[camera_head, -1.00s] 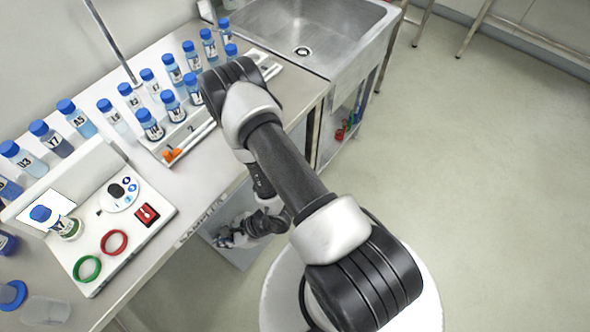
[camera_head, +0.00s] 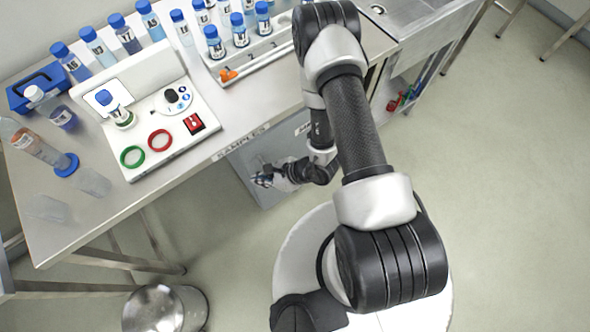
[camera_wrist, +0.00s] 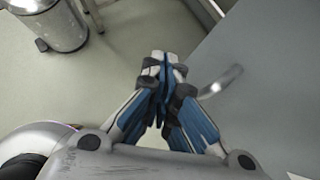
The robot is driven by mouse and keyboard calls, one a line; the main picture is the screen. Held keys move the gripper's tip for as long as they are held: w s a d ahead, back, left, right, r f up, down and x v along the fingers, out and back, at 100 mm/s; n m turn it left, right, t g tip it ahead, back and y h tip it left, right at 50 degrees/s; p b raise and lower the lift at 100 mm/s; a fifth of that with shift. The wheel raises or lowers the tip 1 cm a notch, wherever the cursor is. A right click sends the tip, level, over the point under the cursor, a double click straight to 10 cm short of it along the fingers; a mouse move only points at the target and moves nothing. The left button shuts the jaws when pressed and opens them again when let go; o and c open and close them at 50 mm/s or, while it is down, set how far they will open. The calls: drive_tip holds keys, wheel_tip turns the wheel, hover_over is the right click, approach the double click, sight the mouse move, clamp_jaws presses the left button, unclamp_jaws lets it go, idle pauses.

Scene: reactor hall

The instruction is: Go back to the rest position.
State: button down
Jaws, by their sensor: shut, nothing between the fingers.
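My gripper (camera_wrist: 160,72) is shut and empty in the wrist view, with its blue-padded fingers together. It hangs low beside a grey cabinet front (camera_wrist: 265,80) with a curved metal handle (camera_wrist: 222,82); the fingertips are close to the handle, and I cannot tell whether they touch it. In the head view my gripper (camera_head: 262,180) is small and dark in front of the cabinet under the bench (camera_head: 215,165). My arm reaches up from the base, bends over at bench height and comes down to the cabinet.
On the bench stand a white station (camera_head: 150,165) with red and green rings, a bottle rack (camera_head: 228,85), several blue-capped bottles and a blue box (camera_head: 40,92). A metal bin (camera_head: 165,308) stands on the floor at lower left. The floor at right is clear.

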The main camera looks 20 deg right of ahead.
drive_tip(key=s+d+r+p, duration=0.2)
drive_tip(key=s+r, duration=0.4)
drive_tip(key=r, duration=0.1)
drive_tip(key=shift+s+p, duration=0.3)
drive_tip(key=shift+s, duration=0.05)
drive_tip(key=w+a+r+n+g+y, duration=0.1)
drive_tip(key=w+a+r+n, duration=0.15)
drive_tip(key=r, duration=0.45)
drive_tip(key=w+a+r+n+y, duration=0.1)
drive_tip(key=r+n, duration=0.3)
drive_tip(key=r, duration=0.2)
drive_tip(key=w+a+r+n+g+y, duration=0.1)
drive_tip(key=a+r+n+y, duration=0.15)
drive_tip(key=r, duration=0.45)
drive_tip(key=s+d+r+n+g+h, duration=0.25)
drive_tip(key=s+r+n, duration=0.25)
drive_tip(key=r+n, duration=0.35)
drive_tip(key=s+d+r+n+t+h, duration=0.2)
drive_tip(key=d+r+n+h, duration=0.1)
drive_tip(key=d+r+h, duration=0.2)
drive_tip(key=s+d+r+n+t+h, duration=0.2)
drive_tip(key=d+r+h, duration=0.3)
drive_tip(key=d+r, duration=0.3)
drive_tip(key=shift+d+n+t, duration=0.45)
drive_tip(key=shift+d+t, duration=0.1)
drive_tip(key=shift+d, duration=0.3)
